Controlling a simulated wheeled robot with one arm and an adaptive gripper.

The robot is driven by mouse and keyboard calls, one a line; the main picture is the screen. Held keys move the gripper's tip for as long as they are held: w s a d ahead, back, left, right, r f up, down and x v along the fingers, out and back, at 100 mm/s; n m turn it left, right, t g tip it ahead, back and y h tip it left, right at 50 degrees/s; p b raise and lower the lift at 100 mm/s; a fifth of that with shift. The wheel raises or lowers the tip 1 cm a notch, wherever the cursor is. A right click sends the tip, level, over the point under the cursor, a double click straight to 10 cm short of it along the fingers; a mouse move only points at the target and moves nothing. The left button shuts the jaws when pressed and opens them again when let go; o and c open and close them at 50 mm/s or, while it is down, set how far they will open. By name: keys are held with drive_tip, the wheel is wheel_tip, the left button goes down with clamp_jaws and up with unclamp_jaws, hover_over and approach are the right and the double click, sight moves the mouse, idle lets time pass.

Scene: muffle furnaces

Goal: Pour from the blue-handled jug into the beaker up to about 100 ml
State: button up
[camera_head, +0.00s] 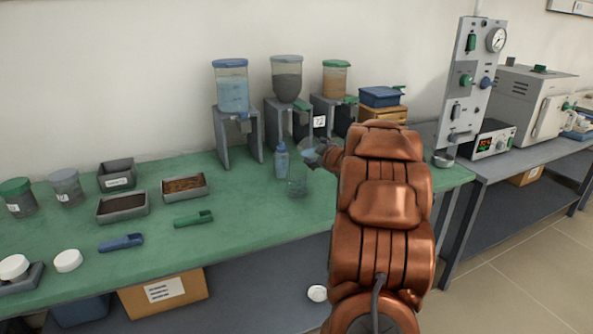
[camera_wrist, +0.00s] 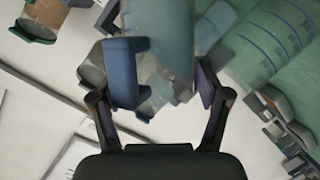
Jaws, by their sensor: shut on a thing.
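The blue-handled jug (camera_head: 311,150) is held above the green bench and looks tilted. My gripper (camera_wrist: 155,97) is shut on its blue handle (camera_wrist: 127,72), and the clear, bluish jug body (camera_wrist: 168,35) fills the top middle of the wrist view. The beaker (camera_head: 297,184) stands upright on the bench, just below and left of the jug in the head view. Its graduation marks show in the wrist view at upper right on the beaker wall (camera_wrist: 268,42), but the liquid level cannot be read. No stream is clearly seen. My arm hides part of the gripper in the head view.
A blue wash bottle (camera_head: 282,161) stands close behind the beaker. Hopper dispensers on grey stands, including a blue-lidded one (camera_head: 232,87), line the back. Trays (camera_head: 123,208), lidded jars and a green scoop (camera_head: 193,219) lie left. The bench's front middle is clear.

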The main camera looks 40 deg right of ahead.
drive_tip(key=shift+a+r+n+t+h+b, duration=0.1)
drive_tip(key=shift+r+n+h+b, duration=0.3)
drive_tip(key=shift+b, duration=1.05)
drive_tip(key=shift+a+r+n+t+h+b, duration=0.15)
drive_tip(key=shift+n+b, duration=0.45)
drive_tip(key=shift+b, duration=0.9)
drive_tip(key=shift+a+r+n+t+h+b, duration=0.1)
drive_tip(key=shift+n+h+b, duration=0.3)
drive_tip(key=shift+b, duration=1.05)
idle(3.6)
